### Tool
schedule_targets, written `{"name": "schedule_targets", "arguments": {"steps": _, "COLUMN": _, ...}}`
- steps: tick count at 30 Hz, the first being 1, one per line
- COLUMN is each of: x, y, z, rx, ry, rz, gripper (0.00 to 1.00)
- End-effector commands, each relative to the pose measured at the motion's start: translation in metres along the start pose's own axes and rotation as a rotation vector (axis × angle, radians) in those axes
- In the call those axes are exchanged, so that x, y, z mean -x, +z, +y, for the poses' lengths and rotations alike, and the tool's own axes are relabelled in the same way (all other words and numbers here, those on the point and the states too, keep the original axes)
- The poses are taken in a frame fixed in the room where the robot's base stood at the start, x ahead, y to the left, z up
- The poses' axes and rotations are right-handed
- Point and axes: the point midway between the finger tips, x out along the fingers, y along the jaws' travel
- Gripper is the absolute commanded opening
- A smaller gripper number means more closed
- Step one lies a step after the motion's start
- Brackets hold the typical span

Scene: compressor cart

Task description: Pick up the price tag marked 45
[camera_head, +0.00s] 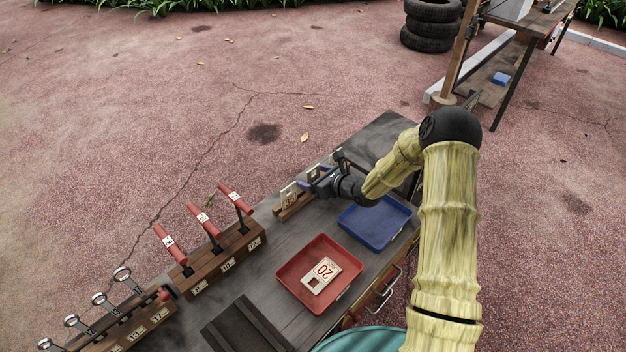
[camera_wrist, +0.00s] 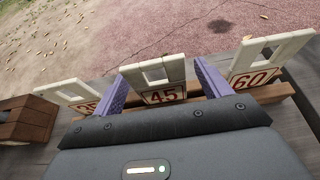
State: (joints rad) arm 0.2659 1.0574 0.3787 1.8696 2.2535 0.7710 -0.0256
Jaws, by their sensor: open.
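The price tag marked 45 (camera_wrist: 152,71) is a cream plate with a square hole and red digits. It stands upright in a wooden rack (camera_wrist: 284,92), between two other tags. My gripper (camera_wrist: 161,80) is open, with one purple finger on each side of the 45 tag. I cannot tell whether the fingers touch it. In the head view my gripper (camera_head: 318,184) is at the rack near the table's far edge, and the 45 tag is hard to make out there.
The 60 tag (camera_wrist: 268,56) stands close on the right; another tag (camera_wrist: 66,91), partly hidden, stands on the left. A red tray (camera_head: 291,275) holds a tag marked 20 (camera_head: 325,271). A blue tray (camera_head: 375,225) is empty. Red-handled tools (camera_head: 203,220) stand in a wooden block.

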Motion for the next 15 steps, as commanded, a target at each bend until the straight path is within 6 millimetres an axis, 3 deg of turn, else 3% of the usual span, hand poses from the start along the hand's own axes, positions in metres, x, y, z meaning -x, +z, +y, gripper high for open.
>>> {"name": "schedule_targets", "arguments": {"steps": 8, "x": 0.0002, "y": 0.0001, "z": 0.0000, "rx": 0.000, "ry": 0.000, "rz": 0.000, "gripper": 0.76}}
{"name": "schedule_targets", "arguments": {"steps": 15, "x": 0.0003, "y": 0.0001, "z": 0.0000, "rx": 0.000, "ry": 0.000, "rz": 0.000, "gripper": 0.29}}
